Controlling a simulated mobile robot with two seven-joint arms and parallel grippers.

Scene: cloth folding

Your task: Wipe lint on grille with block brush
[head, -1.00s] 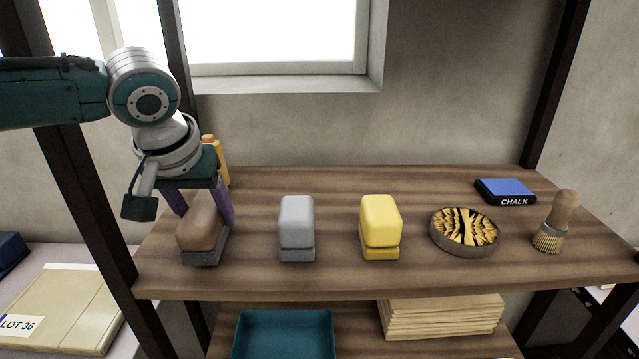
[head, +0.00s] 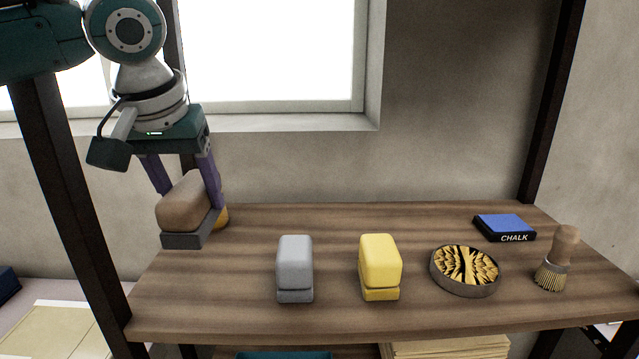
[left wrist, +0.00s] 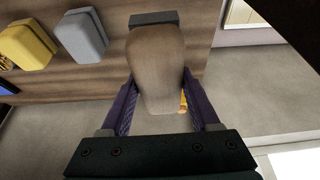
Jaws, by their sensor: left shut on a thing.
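My left gripper (head: 183,186) is shut on a block brush (head: 184,203) with a rounded brown body and a dark grey base. It holds the brush upright above the left end of the wooden shelf. In the left wrist view the brown brush body (left wrist: 155,65) sits between the two purple fingers. A round, grey-rimmed piece (head: 465,270) with a black and yellow pattern lies on the shelf at right; it may be the grille with lint, but I cannot tell for sure. My right gripper is not in view.
A grey block (head: 295,268) and a yellow block (head: 380,266) stand mid-shelf. A blue-topped chalk box (head: 504,228) and a wooden-handled round brush (head: 556,262) are at right. An orange item (head: 222,216) is partly hidden behind the held brush. A window (head: 270,60) is behind.

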